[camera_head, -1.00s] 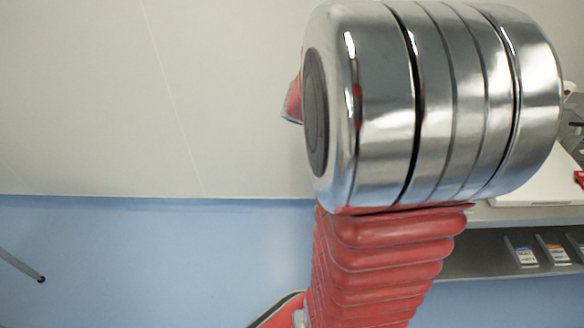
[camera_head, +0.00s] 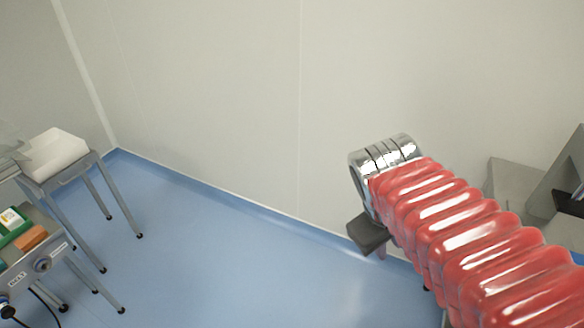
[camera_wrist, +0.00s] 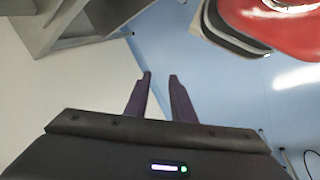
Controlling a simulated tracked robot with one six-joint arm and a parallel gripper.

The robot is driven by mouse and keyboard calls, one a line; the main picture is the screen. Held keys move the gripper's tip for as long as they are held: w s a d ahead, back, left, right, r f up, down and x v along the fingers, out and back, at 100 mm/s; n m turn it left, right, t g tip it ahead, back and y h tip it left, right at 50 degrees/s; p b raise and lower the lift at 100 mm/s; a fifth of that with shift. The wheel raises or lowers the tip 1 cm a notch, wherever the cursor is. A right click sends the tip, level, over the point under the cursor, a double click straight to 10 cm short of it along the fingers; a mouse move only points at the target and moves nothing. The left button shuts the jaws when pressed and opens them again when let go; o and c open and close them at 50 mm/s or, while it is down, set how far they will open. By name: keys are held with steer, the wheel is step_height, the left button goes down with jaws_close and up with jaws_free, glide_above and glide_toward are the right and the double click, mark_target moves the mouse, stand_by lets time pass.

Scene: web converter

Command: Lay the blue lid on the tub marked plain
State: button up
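Neither the blue lid nor a tub marked plain can be made out in either view. My gripper (camera_wrist: 160,76) shows in the wrist view with its two dark fingers apart. Only pale blue floor and wall show between the fingers, and they hold nothing. In the head view my red-sleeved arm reaches in from the lower right, and the fingers cannot be made out there.
At the left, a white bin (camera_head: 55,157) stands on a grey metal table. In front of it is a bench (camera_head: 18,275) with a green tray (camera_head: 16,232) and an orange block (camera_head: 32,238). Grey equipment (camera_head: 515,185) stands at the right. The middle blue floor is clear.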

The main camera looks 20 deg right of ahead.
steer(key=a+r+m+t+y, duration=0.1)
steer(key=a+t+y, duration=0.1)
steer(key=a, duration=0.4)
steer(key=w+a+r+m+t+y, duration=0.1)
steer(key=a, duration=0.5)
steer(key=shift+w+a+r+m+t+y, duration=0.15)
steer(key=shift+w+r+m+t+y, duration=0.15)
steer(key=shift+r+t+y, duration=0.1)
